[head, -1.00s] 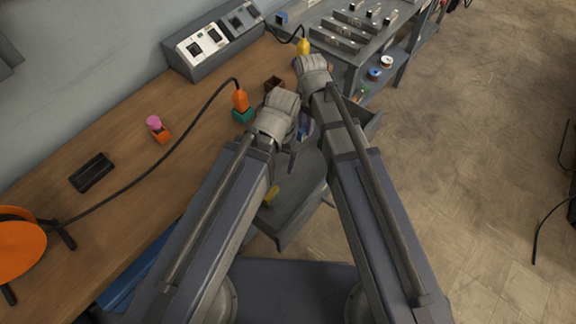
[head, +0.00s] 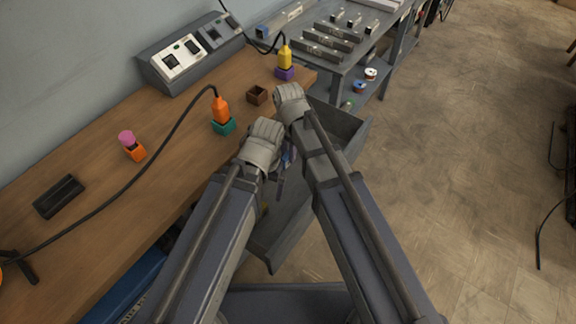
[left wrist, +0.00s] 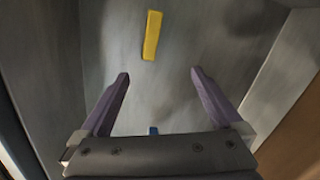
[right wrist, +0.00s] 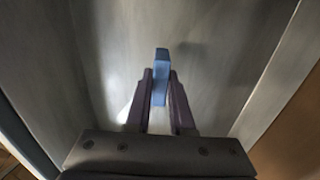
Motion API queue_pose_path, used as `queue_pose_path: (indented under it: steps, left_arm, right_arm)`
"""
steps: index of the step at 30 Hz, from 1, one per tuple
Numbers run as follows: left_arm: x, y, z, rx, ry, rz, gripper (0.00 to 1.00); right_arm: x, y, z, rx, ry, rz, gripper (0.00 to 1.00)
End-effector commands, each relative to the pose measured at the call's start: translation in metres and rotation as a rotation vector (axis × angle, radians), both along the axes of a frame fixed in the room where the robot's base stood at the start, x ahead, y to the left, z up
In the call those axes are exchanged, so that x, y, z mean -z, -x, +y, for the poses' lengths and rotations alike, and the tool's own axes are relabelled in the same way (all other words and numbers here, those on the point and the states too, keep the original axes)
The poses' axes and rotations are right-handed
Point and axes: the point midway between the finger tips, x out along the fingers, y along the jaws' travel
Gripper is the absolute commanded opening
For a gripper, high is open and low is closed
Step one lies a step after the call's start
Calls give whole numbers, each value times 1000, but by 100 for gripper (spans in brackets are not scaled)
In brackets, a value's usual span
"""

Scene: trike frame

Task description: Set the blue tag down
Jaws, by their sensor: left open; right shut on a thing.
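The blue tag (right wrist: 161,62) is between the fingers of my right gripper (right wrist: 160,76), which is shut on it and holds it upright in the right wrist view. A grey open drawer (right wrist: 215,70) lies beyond it; I cannot tell whether the tag touches its floor. In the head view the right gripper is mostly hidden behind its wrist. My left gripper (left wrist: 160,74) is open and empty over the same grey drawer. A yellow tag (left wrist: 152,35) lies there, ahead of its fingers. A small blue bit (left wrist: 153,130) shows by the left gripper's palm; I cannot tell what it is.
The wooden bench (head: 100,190) at left bears a control box (head: 185,58), an orange plug (head: 221,108) on a green block, a yellow plug (head: 285,57) on a purple block, a brown open box (head: 257,95) and a black block (head: 59,197).

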Motion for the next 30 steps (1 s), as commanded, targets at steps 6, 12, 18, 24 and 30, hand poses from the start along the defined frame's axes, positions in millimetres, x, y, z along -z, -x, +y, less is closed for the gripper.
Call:
queue_pose_path:
  steps: [6, 12, 18, 24, 30]
  left_arm:
    - [9, 0, 0, 0, 0, 0, 100]
    - [34, 0, 0, 0, 0, 0, 100]
    - [36, 0, 0, 0, 0, 0, 100]
    - [37, 0, 0, 0, 0, 0, 100]
    - [39, 0, 0, 0, 0, 0, 100]
  right_arm:
    - [9, 0, 0, 0, 0, 0, 0]
    - [34, 0, 0, 0, 0, 0, 0]
    - [36, 0, 0, 0, 0, 0, 0]
    - [37, 0, 0, 0, 0, 0, 0]
    - [39, 0, 0, 0, 0, 0, 33]
